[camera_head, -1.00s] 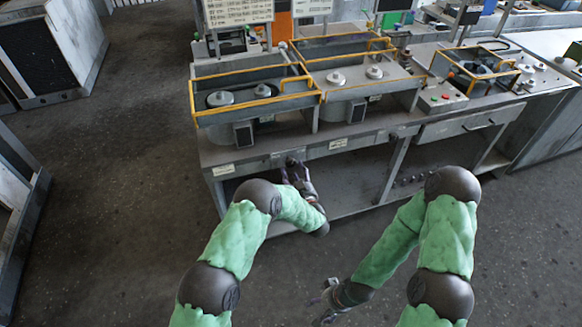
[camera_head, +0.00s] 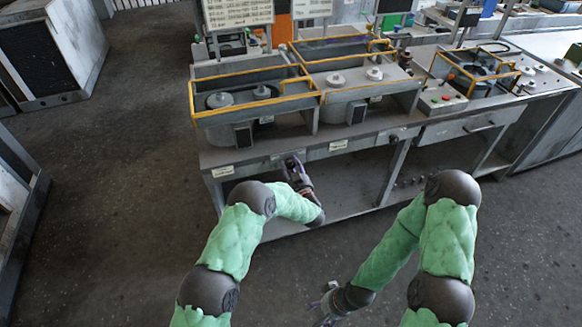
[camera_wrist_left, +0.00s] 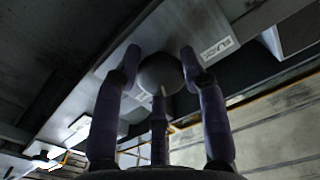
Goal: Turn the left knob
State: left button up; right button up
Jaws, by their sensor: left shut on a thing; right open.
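The left knob (camera_wrist_left: 163,76) is a round, dark grey ball on the bench's front panel, seen in the left wrist view. A pale line runs down its near side. My left gripper (camera_wrist_left: 158,62) is shut on it, with purple-grey fingers on its left, right and near sides. In the head view, my left gripper (camera_head: 291,164) is at the panel's lower edge and mostly hides the knob. My right gripper (camera_head: 326,304) is open and empty, low over the floor and away from the bench.
The grey workbench (camera_head: 365,137) carries yellow-railed trays (camera_head: 255,102) with round lidded units. Another dark knob (camera_head: 393,138) sits farther right on the front panel. Labels flank the left knob. The space under the bench is open, and the floor (camera_head: 120,200) at left is clear.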

pick_arm(q)
jog(key=n+b, duration=0.2)
jog(key=n, duration=0.1)
jog(key=shift+a+f, duration=0.1)
jog(key=shift+f, duration=0.3)
jog(key=shift+s+n+b, duration=0.15)
jog(key=shift+n+b, duration=0.75)
jog(key=shift+n, duration=0.4)
jog(key=o, duration=1.1)
jog(key=shift+o, duration=0.2)
jog(key=shift+r, duration=0.15)
